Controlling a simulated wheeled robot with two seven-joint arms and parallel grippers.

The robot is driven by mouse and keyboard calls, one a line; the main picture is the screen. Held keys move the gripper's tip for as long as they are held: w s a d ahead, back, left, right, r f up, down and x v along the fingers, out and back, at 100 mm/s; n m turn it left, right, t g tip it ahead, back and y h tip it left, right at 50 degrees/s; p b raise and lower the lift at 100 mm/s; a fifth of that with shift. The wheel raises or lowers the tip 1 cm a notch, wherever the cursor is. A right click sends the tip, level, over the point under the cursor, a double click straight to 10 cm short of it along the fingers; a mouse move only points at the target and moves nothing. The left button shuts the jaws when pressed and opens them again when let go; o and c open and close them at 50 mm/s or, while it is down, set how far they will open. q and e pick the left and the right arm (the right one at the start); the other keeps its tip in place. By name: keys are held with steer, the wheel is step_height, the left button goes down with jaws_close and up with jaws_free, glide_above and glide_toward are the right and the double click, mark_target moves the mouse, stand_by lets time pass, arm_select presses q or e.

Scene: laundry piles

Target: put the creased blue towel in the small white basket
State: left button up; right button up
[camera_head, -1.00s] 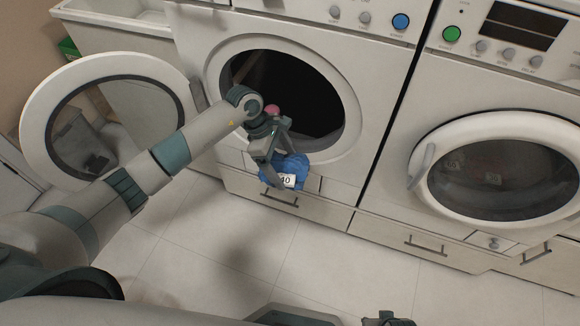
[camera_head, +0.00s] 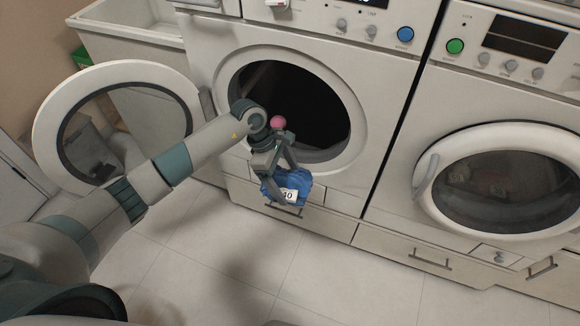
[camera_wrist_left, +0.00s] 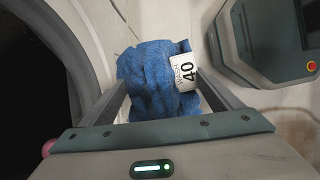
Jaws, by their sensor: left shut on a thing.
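The crumpled blue towel (camera_head: 296,180) hangs in front of the left washing machine, below its round opening. A white tag with "40" is on it. My left gripper (camera_head: 285,187) is shut on the towel and holds it off the floor. In the left wrist view the towel (camera_wrist_left: 146,82) is bunched between the two fingers, with the tag (camera_wrist_left: 185,70) by the right finger. I do not see a small white basket in these views. My right gripper is not in view.
The left washer's door (camera_head: 48,125) stands open at the left, its drum (camera_head: 300,100) dark. A pink round thing (camera_head: 278,122) shows beside my left wrist. The right washer's door (camera_head: 428,190) is shut. A white tub (camera_head: 105,42) is at the back left. The visible floor is clear.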

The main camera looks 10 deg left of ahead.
mark_target(284, 192)
arm_select(q)
steer(key=r+m, duration=0.1)
steer(key=r, duration=0.1)
steer(key=r+m+g, duration=0.1)
steer(key=r, duration=0.1)
steer(key=s+r+m, duration=0.1)
steer(key=r+m, duration=0.1)
steer(key=shift+d+r+y, duration=0.2)
steer(key=shift+d+y, duration=0.1)
steer(key=shift+d, duration=0.05)
steer(key=s+a+r+m+g+y, duration=0.1)
steer(key=s+a+r+m+y, duration=0.1)
steer(key=s+r+m, duration=0.3)
steer(key=s+a+r+m+g+y, duration=0.2)
steer(key=s+a+r+m, duration=0.3)
steer(key=r+m, duration=0.3)
steer(key=shift+s+a+r, duration=0.15)
steer(key=shift+s+r, duration=0.6)
steer(key=shift+r, duration=0.1)
